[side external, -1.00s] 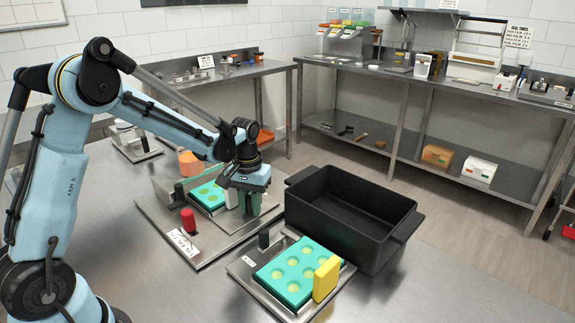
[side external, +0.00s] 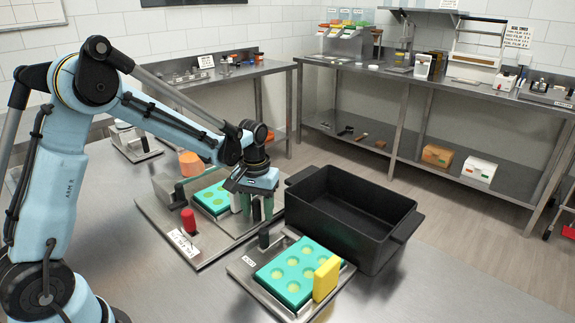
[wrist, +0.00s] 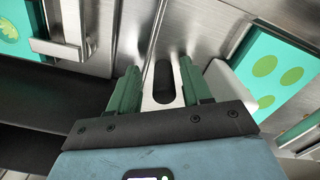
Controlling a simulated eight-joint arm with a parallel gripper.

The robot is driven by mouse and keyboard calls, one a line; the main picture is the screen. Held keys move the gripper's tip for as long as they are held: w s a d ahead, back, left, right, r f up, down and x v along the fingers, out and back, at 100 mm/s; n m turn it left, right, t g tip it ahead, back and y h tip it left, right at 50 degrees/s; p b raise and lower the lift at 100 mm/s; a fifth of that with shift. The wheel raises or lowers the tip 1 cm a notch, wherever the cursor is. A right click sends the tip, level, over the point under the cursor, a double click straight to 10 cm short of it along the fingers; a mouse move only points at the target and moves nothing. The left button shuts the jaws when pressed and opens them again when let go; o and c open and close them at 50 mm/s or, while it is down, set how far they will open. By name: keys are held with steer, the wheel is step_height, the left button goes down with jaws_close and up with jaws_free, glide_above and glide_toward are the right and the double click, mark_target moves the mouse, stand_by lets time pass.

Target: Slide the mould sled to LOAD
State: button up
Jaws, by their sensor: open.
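My gripper (side external: 257,211) is open over the right side of the left metal plate (side external: 190,250), just left of the black bin. In the wrist view its two green fingers (wrist: 162,88) stand apart, with a dark rounded slot or post between them; I cannot tell which. A teal mould (side external: 211,200) sits on that plate, left of my gripper; it also shows in the wrist view (wrist: 268,68). Which mould rides the sled is unclear, and the small labels are unreadable.
The black bin (side external: 350,222) stands close to the right of my gripper. A red knob (side external: 188,221) and an orange round part (side external: 191,164) are on the left plate. The steel table front left is clear.

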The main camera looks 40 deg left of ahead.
step_height(320, 180, up, 12)
stand_by(0.6)
steer(key=s+d+m+t, duration=0.2)
steer(key=s+d+t, duration=0.1)
steer(key=s, duration=0.3)
steer(key=s+d+m+t, duration=0.3)
steer(key=s+t, duration=0.1)
steer(key=s, duration=0.3)
steer(key=shift+d+f, duration=0.15)
steer(key=shift+f, duration=0.25)
